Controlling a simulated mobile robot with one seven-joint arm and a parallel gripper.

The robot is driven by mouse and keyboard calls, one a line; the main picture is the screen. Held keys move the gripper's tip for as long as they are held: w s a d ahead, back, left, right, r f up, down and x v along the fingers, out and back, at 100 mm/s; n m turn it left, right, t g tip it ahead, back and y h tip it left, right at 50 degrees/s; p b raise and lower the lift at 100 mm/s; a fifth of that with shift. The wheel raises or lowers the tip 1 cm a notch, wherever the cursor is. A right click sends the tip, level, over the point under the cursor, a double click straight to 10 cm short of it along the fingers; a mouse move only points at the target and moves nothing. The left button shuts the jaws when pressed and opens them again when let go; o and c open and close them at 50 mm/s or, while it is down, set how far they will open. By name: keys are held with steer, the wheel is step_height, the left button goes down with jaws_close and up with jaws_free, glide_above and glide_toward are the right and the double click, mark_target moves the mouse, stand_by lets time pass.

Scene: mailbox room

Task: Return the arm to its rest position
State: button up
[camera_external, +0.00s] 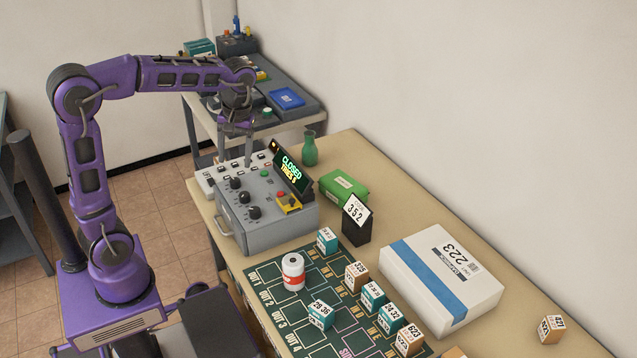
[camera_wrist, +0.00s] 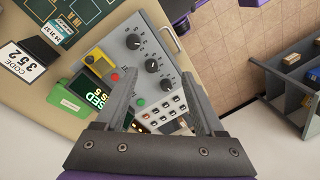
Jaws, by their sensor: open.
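My purple arm reaches from the left over the table in the external view. My gripper (camera_external: 236,128) hangs pointing down above the far end of the grey control box (camera_external: 268,222), near the white button panel (camera_external: 215,176). In the wrist view my gripper (camera_wrist: 160,100) has its two fingers apart with nothing held between them. The grey box (camera_wrist: 160,30) with black knobs and the panel of small buttons (camera_wrist: 160,112) lie beyond the fingers. The box's display (camera_external: 291,172) reads CLOSED, with a second line below it.
A green vase (camera_external: 309,148), a green box (camera_external: 343,187), a black stand with card 352 (camera_external: 356,222) and a large white parcel (camera_external: 443,280) stand on the table. Small labelled boxes and a white-red roll (camera_external: 293,272) sit on the green mat (camera_external: 272,318). Another table stands behind.

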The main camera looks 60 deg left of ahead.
steer(key=s+a+n+g+y+b, duration=0.4)
steer(key=s+a+n+g+y, duration=0.15)
steer(key=s+a+n, duration=0.45)
steer(key=s+d+r+m+t+h+p, duration=0.1)
steer(key=d+m+t+h+p, duration=0.4)
steer(key=d+m+t, duration=0.7)
steer(key=shift+s+d+m+h+p, duration=0.3)
steer(key=shift+s+d+m+h, duration=0.45)
steer(key=shift+d+m, duration=2.75)
steer(key=shift+w+a+m, duration=0.15)
steer(key=shift+a+m, duration=0.55)
